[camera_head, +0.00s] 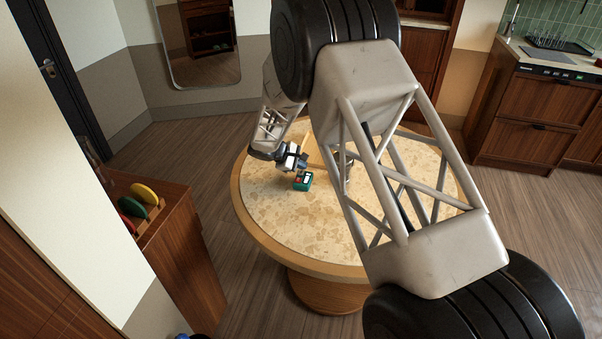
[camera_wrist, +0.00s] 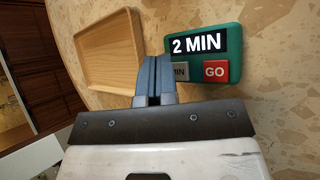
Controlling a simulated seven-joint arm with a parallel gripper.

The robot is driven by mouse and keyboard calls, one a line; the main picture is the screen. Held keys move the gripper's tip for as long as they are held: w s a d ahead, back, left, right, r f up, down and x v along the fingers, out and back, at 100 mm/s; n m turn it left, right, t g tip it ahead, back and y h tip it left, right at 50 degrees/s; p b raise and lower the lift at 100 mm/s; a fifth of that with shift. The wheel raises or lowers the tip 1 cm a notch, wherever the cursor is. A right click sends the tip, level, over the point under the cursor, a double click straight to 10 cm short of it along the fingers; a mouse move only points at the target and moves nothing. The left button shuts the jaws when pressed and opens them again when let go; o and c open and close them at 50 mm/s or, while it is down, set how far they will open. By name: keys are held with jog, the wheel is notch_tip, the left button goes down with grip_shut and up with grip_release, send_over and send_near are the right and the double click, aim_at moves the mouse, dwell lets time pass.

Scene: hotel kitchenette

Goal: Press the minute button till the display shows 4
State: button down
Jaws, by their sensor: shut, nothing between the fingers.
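A small green timer (camera_wrist: 234,52) lies on the round table, with its display (camera_wrist: 197,43) reading "2 MIN". Below the display are a grey button (camera_wrist: 180,72) marked "MIN", its left part hidden by my fingers, and a red "GO" button (camera_wrist: 216,71). The timer also shows small in the head view (camera_head: 303,181). My gripper (camera_wrist: 156,62) is shut and empty, its fingertips just left of the timer and over or beside the grey button. I cannot tell whether the fingertips touch that button.
A wooden tray (camera_wrist: 107,50) lies on the table left of the timer. The speckled round table (camera_head: 275,215) has free room in front of the timer. A cabinet with coloured discs (camera_head: 143,193) stands to the left.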

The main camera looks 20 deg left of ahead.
aim_at(301, 173)
jog(key=shift+r, duration=0.15)
jog(key=shift+r, duration=2.35)
jog(key=shift+r, duration=0.1)
dwell(0.9)
notch_tip(301, 173, up, 4)
jog(key=shift+f, duration=0.15)
dwell(0.3)
jog(key=shift+f, duration=0.15)
jog(key=shift+f, duration=4.3)
jog(key=shift+f, duration=0.35)
